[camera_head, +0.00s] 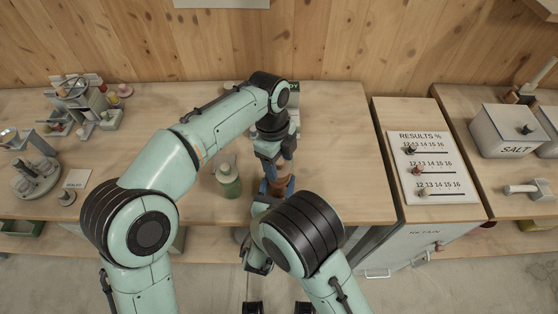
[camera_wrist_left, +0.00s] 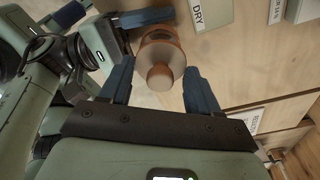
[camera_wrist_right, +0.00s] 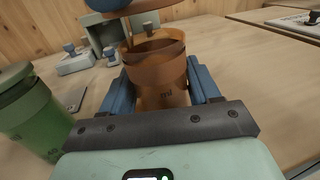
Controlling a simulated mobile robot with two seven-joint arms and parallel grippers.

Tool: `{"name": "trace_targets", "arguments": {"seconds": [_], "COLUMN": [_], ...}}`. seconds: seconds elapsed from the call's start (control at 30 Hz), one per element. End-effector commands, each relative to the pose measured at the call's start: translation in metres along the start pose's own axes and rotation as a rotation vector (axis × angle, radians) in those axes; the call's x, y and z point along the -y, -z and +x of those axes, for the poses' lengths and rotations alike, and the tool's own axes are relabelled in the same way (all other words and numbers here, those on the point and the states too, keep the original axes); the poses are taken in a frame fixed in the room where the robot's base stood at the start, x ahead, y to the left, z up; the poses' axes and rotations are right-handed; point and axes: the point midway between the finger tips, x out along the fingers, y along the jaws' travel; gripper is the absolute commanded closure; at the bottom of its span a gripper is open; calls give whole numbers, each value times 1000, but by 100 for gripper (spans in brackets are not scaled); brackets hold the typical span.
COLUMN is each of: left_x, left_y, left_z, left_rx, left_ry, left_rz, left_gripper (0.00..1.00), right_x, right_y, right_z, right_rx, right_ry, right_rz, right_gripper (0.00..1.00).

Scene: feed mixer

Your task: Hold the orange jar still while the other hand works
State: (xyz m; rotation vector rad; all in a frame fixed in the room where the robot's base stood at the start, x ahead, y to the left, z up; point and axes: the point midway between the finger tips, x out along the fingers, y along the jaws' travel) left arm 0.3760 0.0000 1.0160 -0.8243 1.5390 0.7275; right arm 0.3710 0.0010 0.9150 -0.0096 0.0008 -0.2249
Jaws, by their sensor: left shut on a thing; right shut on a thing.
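The orange jar (camera_wrist_right: 162,88) stands upright between the fingers of my right gripper (camera_wrist_right: 160,95), which is shut on it. Its rim is open in the right wrist view. An orange lid (camera_wrist_right: 143,8) is above the rim, with a gap between, next to a blue finger of my left gripper. In the left wrist view the lid's round knob (camera_wrist_left: 160,77) sits between the fingers of my left gripper (camera_wrist_left: 160,90), shut on the lid. In the head view the jar (camera_head: 281,172) is partly hidden by my left gripper (camera_head: 274,167) above it.
A green jar (camera_head: 228,178) stands just left of the orange jar. A results board (camera_head: 431,168) with sliders is to the right, and a salt box (camera_head: 505,132) beyond it. Several small items crowd the far left. The bench (camera_head: 345,150) right of the jar is clear.

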Motion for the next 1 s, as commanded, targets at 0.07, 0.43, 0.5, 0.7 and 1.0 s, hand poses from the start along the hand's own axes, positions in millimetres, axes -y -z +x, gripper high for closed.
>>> {"name": "trace_targets", "arguments": {"seconds": [0.07,0.43,0.5,0.7,1.0], "left_x": [0,0,1,0,0], "left_y": [0,3,4,5,5], "left_z": [0,-24,-32,-40,-40], "left_rx": [0,0,0,0,0], "left_ry": [0,3,2,-1,-1], "left_rz": [0,0,0,0,0], "left_gripper": [75,75,75,75,75], "right_x": [0,0,0,0,0], "right_y": [1,1,1,1,1], "right_z": [0,0,0,0,0], "right_rx": [-3,-4,-4,-4,-2], "right_ry": [0,0,0,0,0], "right_rz": [-2,-2,-2,-3,-2], "right_gripper": [93,93,93,93,9]}}
